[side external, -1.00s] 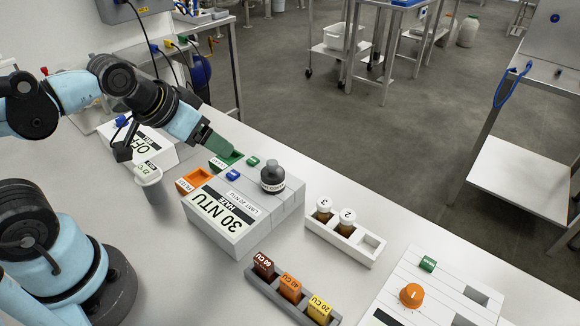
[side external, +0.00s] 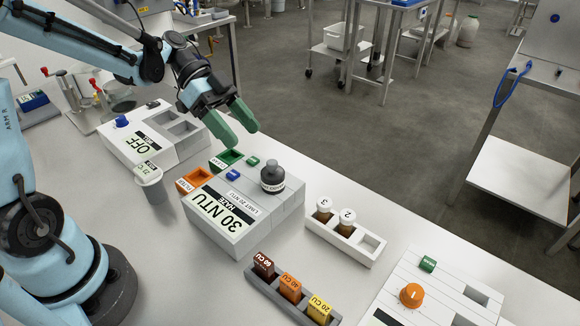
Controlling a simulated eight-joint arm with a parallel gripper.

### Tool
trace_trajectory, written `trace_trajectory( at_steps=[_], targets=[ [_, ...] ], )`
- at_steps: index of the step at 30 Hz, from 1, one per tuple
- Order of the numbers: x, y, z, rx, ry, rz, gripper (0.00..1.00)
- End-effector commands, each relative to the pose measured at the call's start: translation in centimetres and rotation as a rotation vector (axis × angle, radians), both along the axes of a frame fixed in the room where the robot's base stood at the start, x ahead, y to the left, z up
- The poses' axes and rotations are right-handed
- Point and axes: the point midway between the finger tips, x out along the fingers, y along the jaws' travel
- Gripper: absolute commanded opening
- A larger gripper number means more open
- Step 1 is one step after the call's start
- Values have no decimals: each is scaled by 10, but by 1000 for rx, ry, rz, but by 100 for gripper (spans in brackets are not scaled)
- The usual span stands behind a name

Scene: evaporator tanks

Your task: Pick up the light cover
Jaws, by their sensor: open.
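The light cover (side external: 272,178) appears to be the dark grey, bottle-shaped cap with a pale label band. It stands upright on top of the grey meter (side external: 255,215), whose display reads 30 NTU. My gripper (side external: 241,137) has two green fingers spread apart with nothing between them. It is in the air, above and to the left of the cover in the picture, and apart from it. The cover's label is too small to read surely.
Beside the meter are a green tray (side external: 216,164), an orange tray (side external: 187,188) and a grey cup (side external: 150,180). A white rack (side external: 362,257) with vials 3 and 2 stands right. A holder (side external: 262,292) carries coloured blocks. An OFF unit (side external: 125,152) stands left.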

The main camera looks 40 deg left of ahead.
Motion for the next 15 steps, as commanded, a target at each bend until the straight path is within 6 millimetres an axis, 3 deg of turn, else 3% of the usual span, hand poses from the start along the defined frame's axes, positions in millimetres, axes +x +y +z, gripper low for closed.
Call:
trace_trajectory(
  at_steps=[9,15],
  targets=[
    [5,22,-5,-201,-254,-239,74],
    [4,6,-14,-215,-275,-261,74]
  ],
)
